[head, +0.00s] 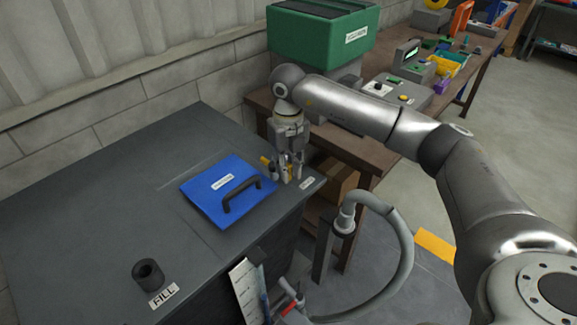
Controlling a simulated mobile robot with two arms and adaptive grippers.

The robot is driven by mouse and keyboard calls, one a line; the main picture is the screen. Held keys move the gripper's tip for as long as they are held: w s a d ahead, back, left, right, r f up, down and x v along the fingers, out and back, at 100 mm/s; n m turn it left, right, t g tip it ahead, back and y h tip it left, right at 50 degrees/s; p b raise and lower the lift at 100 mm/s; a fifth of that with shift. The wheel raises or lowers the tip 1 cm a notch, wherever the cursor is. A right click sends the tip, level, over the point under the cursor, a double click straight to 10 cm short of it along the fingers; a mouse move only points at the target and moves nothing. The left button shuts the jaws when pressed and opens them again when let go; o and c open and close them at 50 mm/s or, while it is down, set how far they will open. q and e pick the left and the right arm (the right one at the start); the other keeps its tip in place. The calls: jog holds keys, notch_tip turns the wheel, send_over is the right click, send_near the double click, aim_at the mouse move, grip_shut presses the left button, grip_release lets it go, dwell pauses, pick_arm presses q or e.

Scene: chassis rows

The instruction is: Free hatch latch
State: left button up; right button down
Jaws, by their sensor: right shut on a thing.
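The blue hatch (216,200) lies shut in the top of the dark grey cabinet (105,195). It carries a white label and a black handle (242,193). A yellow latch (264,162) shows at the hatch's far right corner, partly hidden by my right gripper. My right gripper (287,178) points down at the cabinet's right edge, beside the latch, and is shut on it. The exact contact between the fingers and the latch is too small to see. My left gripper is not in view.
A black fill pipe (148,273) stands near a FILL label. A grey hose (408,240) loops beside the cabinet. Behind stands a wooden bench (375,150) with a green machine (318,38), a grey device and bins. The cabinet top left of the hatch is clear.

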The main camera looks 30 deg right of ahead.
jog(key=c, duration=1.3)
grip_release()
jog(key=shift+c, duration=0.2)
notch_tip(320, 180, up, 12)
